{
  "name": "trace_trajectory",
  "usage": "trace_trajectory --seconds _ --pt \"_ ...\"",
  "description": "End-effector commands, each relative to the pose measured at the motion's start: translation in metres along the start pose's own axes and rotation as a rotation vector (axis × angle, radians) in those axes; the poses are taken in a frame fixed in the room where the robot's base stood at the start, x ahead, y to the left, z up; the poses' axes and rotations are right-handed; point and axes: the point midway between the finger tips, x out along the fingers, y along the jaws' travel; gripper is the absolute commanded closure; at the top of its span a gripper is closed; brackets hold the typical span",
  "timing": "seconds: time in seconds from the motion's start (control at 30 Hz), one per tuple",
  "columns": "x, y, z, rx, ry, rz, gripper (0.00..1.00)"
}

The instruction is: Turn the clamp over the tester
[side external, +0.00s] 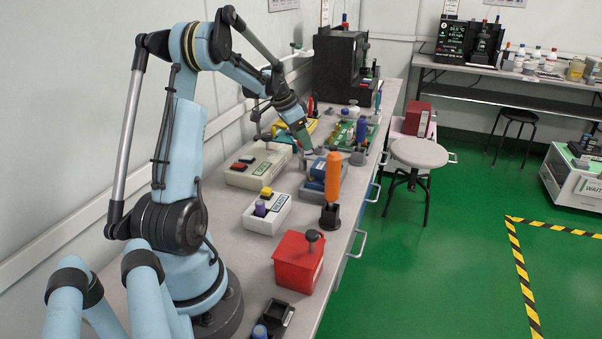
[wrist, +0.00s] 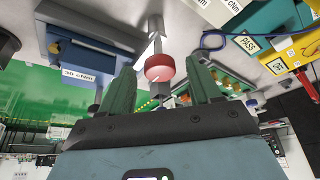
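The tester is a blue box on a grey base (side external: 314,188), partly behind an upright orange-handled tool in the side view. In the wrist view the blue tester (wrist: 85,60) carries a "30 cNm" label at upper left. A metal clamp arm (wrist: 155,28) with a round red knob (wrist: 159,68) shows beside the tester in the wrist view. My gripper (side external: 306,149) is low over the bench, near the tester's far left side. Its green fingers (wrist: 161,72) are apart, with the red knob between them in view and gaps on both sides. Contact cannot be told.
An orange-handled tool (side external: 333,177) stands upright in front of the tester. A beige box (side external: 257,167) and a white box with a yellow button (side external: 267,212) are to the left. A red box (side external: 298,262) sits nearer. A green board (side external: 349,134) lies behind.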

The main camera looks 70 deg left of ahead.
Motion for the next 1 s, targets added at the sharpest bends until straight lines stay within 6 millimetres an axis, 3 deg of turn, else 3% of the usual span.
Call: trace_trajectory --seconds 0.37,0.8,1.0 --pt "-0.010 0.000 0.000 -0.002 0.001 -0.001 0.38" --pt "-0.094 0.000 0.000 -0.002 0.000 0.000 0.38" --pt "-0.116 0.000 0.000 -0.001 0.000 0.000 0.38"
